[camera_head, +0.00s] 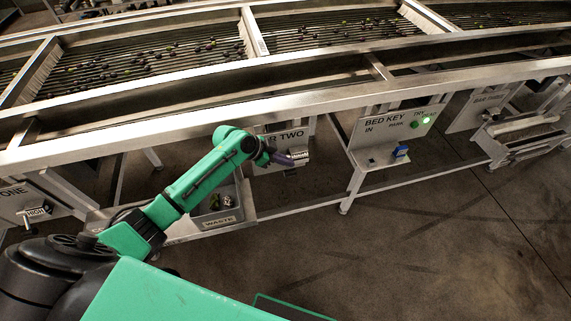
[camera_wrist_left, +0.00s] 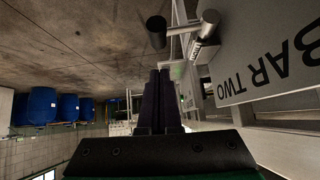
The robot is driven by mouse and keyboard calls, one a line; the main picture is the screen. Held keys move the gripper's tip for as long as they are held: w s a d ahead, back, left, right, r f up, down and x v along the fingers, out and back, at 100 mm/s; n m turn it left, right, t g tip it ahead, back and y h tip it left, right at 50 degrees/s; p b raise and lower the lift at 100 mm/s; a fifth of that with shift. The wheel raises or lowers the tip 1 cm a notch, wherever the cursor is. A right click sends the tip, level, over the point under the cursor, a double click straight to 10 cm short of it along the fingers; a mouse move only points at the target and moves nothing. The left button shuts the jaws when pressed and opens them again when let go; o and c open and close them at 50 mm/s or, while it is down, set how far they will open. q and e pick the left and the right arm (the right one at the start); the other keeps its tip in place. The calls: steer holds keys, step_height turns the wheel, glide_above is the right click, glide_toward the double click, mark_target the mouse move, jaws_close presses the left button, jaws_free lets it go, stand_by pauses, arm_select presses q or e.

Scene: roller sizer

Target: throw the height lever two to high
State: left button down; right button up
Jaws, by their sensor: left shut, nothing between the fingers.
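The panel for lever two (camera_head: 285,140) stands under the machine's rail, its lettering partly covered by my left arm. In the left wrist view the panel, lettered BAR TWO (camera_wrist_left: 262,70), appears upside down at the right. The lever (camera_wrist_left: 181,29) shows there as a short metal bar with a dark round end, beside a metal cylinder. My left gripper (camera_head: 287,160) is at the panel's front, shut and empty; in the left wrist view its fingertips (camera_wrist_left: 160,72) point toward the lever, just short of the dark end. A small label plate (camera_head: 300,156) is beside the fingers. My right gripper is not in view.
A bed key panel (camera_head: 372,135) with a blue part and green lamp stands to the right. A waste tray (camera_head: 219,221) is below my forearm. Another lever panel (camera_head: 35,205) is at far left. Open floor lies in front. Blue barrels (camera_wrist_left: 43,105) are far off.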

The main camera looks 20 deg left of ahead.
mark_target(292, 171)
arm_select(q)
steer(key=f, duration=0.3)
steer(key=shift+a+f, duration=0.15)
steer(key=shift+a, duration=0.15)
steer(key=shift+f, duration=0.15)
steer(key=shift+s+f, duration=0.1)
steer(key=shift+s+d+t, duration=0.1)
steer(key=shift+t, duration=0.2)
